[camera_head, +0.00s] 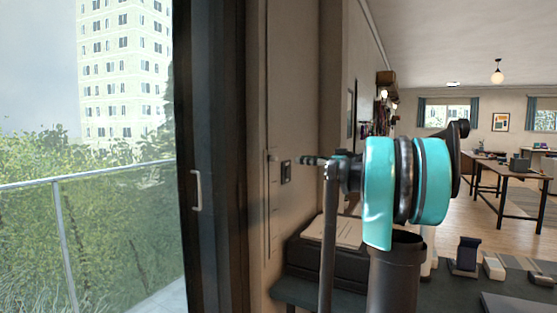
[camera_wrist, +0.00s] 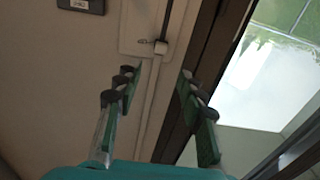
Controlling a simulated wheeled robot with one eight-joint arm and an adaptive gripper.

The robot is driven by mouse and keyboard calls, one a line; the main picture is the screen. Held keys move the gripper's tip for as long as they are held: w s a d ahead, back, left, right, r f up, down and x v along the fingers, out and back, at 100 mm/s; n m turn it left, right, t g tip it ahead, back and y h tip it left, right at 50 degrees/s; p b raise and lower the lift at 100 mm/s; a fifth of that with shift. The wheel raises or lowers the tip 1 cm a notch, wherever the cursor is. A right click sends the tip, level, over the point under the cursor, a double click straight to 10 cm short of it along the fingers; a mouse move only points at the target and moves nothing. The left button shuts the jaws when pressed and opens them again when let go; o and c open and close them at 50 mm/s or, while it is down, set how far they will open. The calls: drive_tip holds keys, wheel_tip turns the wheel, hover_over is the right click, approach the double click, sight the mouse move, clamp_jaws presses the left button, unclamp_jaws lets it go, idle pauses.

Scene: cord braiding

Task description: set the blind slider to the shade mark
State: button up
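The blind slider is a narrow strip on the wall beside the glass door; its small pale knob (camera_head: 272,155) is near the top of the strip in the head view. In the wrist view the knob (camera_wrist: 160,46) sits beyond my fingertips, roughly in line with the gap between them. My gripper (camera_wrist: 158,76) is open, with nothing between its fingers. In the head view my gripper (camera_head: 309,160) points at the wall, to the right of the strip and apart from the knob. Small marks show along the strip, but I cannot tell which is the shade mark.
A dark wall switch (camera_head: 286,171) is just right of the strip; it also shows in the wrist view (camera_wrist: 80,4). The dark door frame (camera_head: 210,150) with a pale handle (camera_head: 196,190) stands left. A dark box with papers (camera_head: 335,231) is below my arm.

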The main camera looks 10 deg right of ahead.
sight(277, 158)
drive_tip(key=x, duration=1.1)
drive_tip(key=shift+a, duration=0.1)
clamp_jaws()
